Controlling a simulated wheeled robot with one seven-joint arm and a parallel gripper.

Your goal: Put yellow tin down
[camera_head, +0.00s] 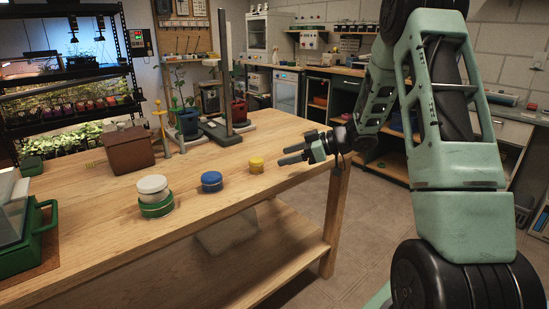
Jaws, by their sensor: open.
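A small yellow tin (256,165) stands upright on the wooden table (216,222), near its right part. My gripper (291,157) is open, to the right of the yellow tin and apart from it, with its fingers pointing left towards it. Nothing shows between the fingers.
A blue tin (211,182) stands left of the yellow one, and a white-lidded green tin (154,196) further left. A green case (35,238) sits at the left edge. Behind are a brown box (129,150), potted plants (187,122) and a tall stand (225,75). The front right tabletop is clear.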

